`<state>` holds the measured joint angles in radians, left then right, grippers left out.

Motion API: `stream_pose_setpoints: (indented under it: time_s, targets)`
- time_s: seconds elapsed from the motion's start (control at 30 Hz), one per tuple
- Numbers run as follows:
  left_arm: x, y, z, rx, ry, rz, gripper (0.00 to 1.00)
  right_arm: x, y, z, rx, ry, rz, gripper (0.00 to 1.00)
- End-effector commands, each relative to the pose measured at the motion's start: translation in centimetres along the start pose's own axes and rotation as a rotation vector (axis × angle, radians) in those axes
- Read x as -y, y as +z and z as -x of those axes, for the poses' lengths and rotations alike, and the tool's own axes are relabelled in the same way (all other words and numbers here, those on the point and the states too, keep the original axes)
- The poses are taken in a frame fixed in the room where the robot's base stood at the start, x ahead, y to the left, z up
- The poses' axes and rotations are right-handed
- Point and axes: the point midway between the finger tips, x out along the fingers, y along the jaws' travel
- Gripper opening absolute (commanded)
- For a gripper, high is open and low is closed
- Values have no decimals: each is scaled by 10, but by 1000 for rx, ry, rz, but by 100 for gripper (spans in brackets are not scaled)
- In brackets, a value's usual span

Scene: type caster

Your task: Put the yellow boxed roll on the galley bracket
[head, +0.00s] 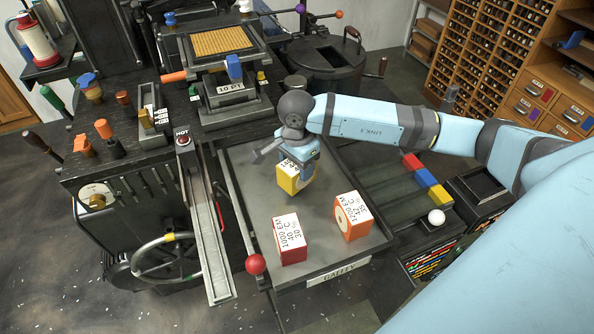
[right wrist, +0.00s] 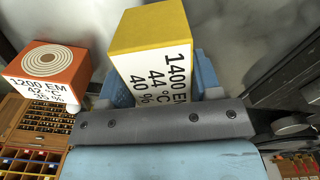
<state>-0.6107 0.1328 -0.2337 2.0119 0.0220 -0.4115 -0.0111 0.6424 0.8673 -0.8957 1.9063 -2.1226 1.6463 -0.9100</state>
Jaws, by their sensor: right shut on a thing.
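The yellow boxed roll (head: 288,184) is in my right gripper (head: 299,163), over the back middle of the galley bracket (head: 247,172), a dark tray with a "GALLEY" label on its front. I cannot tell whether the box touches the tray. In the right wrist view the yellow box (right wrist: 150,32) shows a white label reading 1400 EM, 44 °C, 40 %, between the blue fingers of my right gripper (right wrist: 160,90). My left gripper is not in view.
A red box (head: 289,240) and an orange box (head: 352,216) stand on the front of the galley. A lever with a red knob (head: 256,264) runs along its left edge. A rack of coloured blocks (head: 425,178) and a white ball (head: 436,217) lie to the right.

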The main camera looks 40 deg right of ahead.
Motion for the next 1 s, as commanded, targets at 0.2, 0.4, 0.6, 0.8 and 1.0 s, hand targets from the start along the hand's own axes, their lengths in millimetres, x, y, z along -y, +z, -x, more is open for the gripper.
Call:
stream_pose_setpoints:
  time_s: [0.2, 0.4, 0.6, 0.8, 1.0]
  targets:
    - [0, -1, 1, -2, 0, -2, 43, 0, 0, -27, 0, 0, 0, 29]
    - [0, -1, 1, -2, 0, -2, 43, 0, 0, -27, -1, -1, 0, 29]
    - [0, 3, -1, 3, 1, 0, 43, 0, 0, -30, 0, 0, 0, 70]
    - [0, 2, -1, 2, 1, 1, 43, 0, 0, -30, 0, 0, 0, 84]
    - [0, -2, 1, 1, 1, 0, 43, 0, 0, -26, 0, 0, 0, 84]
